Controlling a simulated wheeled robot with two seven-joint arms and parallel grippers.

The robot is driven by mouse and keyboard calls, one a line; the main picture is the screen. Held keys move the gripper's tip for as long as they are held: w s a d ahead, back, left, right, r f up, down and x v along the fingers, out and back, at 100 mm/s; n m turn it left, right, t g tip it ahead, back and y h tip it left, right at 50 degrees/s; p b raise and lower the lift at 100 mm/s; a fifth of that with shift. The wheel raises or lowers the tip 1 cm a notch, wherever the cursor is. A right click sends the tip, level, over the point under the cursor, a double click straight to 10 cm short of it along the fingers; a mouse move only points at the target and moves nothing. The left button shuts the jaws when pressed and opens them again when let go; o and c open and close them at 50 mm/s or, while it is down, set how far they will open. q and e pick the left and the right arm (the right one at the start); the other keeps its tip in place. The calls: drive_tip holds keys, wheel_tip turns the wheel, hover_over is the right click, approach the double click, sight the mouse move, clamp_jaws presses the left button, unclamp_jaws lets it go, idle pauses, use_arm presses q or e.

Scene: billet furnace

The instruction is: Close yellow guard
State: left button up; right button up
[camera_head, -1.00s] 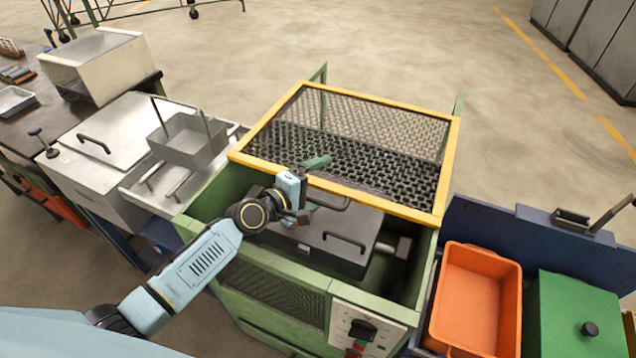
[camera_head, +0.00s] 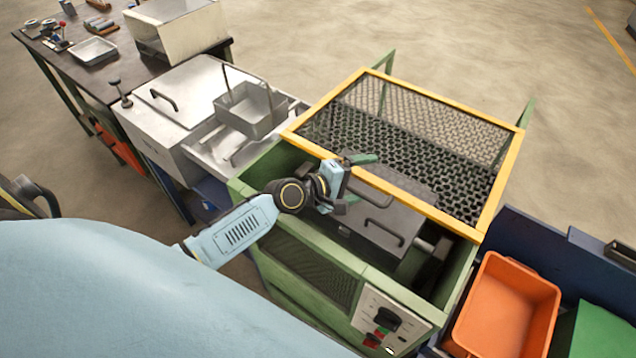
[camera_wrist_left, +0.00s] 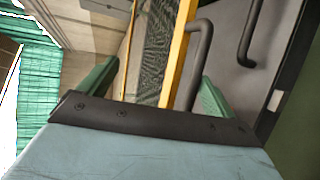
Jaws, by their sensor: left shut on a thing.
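The yellow guard (camera_head: 498,190) is a yellow frame with dark mesh. It lies over the back part of the green machine housing (camera_head: 240,186), whose front part is uncovered. A dark handle (camera_head: 392,196) is on the guard's front bar; it also shows in the left wrist view (camera_wrist_left: 201,50). My left gripper (camera_head: 352,180) is at the left part of that front bar, shut on the guard. In the left wrist view the yellow bar (camera_wrist_left: 179,50) runs between the green fingers; the exact contact is hidden. My right gripper is not in view.
A grey box lid with a handle (camera_head: 385,232) shows inside the housing. A steel cabinet (camera_head: 175,100) with a metal basket (camera_head: 250,112) stands to the left. An orange bin (camera_head: 508,305) is at the right. Open floor lies behind.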

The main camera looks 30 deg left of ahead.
use_arm(q)
drive_tip(key=shift+s+a+r+p, duration=0.3)
drive_tip(key=shift+s+a+r, duration=0.75)
drive_tip(key=shift+s+r, duration=0.15)
drive_tip(key=shift+s+a, duration=0.2)
drive_tip(key=shift+s, duration=0.2)
drive_tip(key=c, duration=0.5)
drive_tip(key=shift+s, duration=0.4)
drive_tip(key=c, duration=0.4)
drive_tip(key=shift+o, duration=0.2)
drive_tip(key=f+v, duration=0.1)
drive_tip(key=v, duration=0.7)
drive_tip(key=shift+s+f, duration=0.25)
drive_tip(key=shift+s, duration=0.1)
